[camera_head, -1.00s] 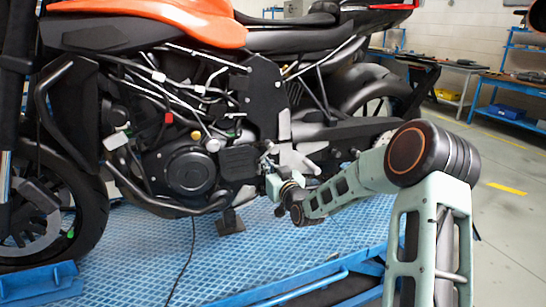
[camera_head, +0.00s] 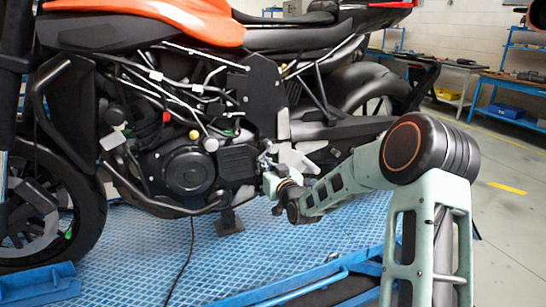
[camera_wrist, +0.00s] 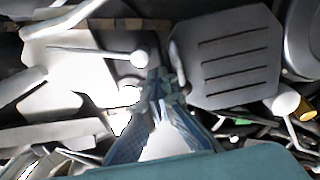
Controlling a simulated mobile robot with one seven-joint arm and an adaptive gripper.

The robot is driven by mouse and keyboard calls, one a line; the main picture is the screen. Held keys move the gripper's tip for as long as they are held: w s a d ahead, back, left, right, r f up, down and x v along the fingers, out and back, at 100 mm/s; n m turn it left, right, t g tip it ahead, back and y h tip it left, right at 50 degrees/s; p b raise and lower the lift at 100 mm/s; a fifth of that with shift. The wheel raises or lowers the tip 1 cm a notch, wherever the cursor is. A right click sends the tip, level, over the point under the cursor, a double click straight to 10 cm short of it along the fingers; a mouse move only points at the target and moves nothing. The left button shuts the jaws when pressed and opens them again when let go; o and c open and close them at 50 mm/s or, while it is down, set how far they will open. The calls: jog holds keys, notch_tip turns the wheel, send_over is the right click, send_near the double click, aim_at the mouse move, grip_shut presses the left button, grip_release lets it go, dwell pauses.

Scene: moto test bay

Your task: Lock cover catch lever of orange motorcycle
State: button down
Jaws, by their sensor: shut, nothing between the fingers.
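The orange motorcycle (camera_head: 200,20) stands side-on in the head view. Its dark slotted cover (camera_head: 238,162) sits low on the engine side, and it fills the upper right of the wrist view (camera_wrist: 228,62). A small grey lever-like part (camera_wrist: 178,62) stands along the cover's left edge in the wrist view; I cannot tell for sure that it is the catch lever. My gripper (camera_wrist: 160,88) is shut and empty, with its fingertips close to the lower end of that part. Whether they touch it is unclear. In the head view my gripper (camera_head: 266,168) is just right of the cover.
A round engine cover (camera_head: 190,172) lies left of the slotted cover. A light metal bracket (camera_wrist: 70,65) and a rod with a round end (camera_wrist: 138,59) are close to my fingers. The blue lift platform (camera_head: 150,255) is under the motorcycle. Workbenches (camera_head: 500,82) stand at the back right.

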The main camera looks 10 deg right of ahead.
aim_at(256, 158)
jog(key=shift+a+r+y, duration=0.15)
jog(key=shift+a+r, duration=0.3)
jog(key=shift+a, duration=0.2)
jog(key=shift+a+r+y, duration=0.15)
jog(key=shift+a+r, duration=0.3)
jog(key=shift+a, duration=0.15)
jog(key=shift+s+a+r, duration=0.15)
jog(key=shift+a+r, duration=0.15)
jog(key=shift+r, duration=0.1)
jog(key=shift+d+f+n+b, duration=0.1)
jog(key=shift+f+n+b, duration=0.2)
jog(key=shift+b, duration=0.3)
jog(key=shift+s, duration=0.1)
jog(key=shift+s+d+f, duration=0.1)
jog(key=shift+s, duration=0.2)
jog(key=b+v, duration=0.1)
jog(key=v, duration=0.8)
jog(key=shift+d, duration=0.3)
jog(key=shift+s+d+f, duration=0.1)
jog(key=shift+f, duration=0.05)
